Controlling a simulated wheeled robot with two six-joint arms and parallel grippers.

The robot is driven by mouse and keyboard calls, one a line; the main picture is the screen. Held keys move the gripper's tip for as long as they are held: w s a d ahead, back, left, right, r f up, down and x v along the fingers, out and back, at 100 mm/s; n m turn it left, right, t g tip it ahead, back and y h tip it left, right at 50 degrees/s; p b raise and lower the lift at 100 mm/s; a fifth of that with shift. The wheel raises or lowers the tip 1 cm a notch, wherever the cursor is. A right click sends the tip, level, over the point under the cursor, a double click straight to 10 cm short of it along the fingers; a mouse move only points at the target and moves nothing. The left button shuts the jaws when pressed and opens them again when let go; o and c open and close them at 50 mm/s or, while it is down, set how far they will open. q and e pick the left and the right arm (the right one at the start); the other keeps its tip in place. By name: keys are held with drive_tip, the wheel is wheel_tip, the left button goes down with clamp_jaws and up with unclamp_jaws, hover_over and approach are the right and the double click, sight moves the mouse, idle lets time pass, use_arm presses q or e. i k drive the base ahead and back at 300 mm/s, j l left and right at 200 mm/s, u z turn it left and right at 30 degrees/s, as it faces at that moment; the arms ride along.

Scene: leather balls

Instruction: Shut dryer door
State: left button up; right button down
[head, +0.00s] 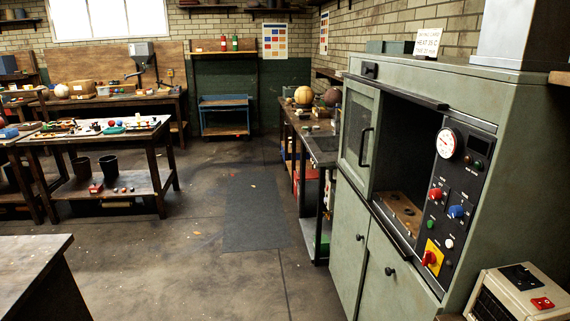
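The dryer (490,110) is a large grey-green cabinet on the right in the head view. Its door (358,128) is a green-framed pane with a black vertical handle (365,146), at the left of the dryer's front. To the right of the door the dark opening (412,135) is uncovered. A wooden board with holes (400,210) lies inside the opening. A black rail (400,90) runs above the door and opening. Neither of my grippers shows in this view.
The control panel (460,200) has a dial, buttons and a red-yellow switch. A beige box (520,290) stands at the lower right. A workbench (310,137) with balls stands beyond the dryer. A table corner (30,260) is lower left. The floor (190,270) between is clear.

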sight(365, 188)
drive_tip(key=i, duration=1.65)
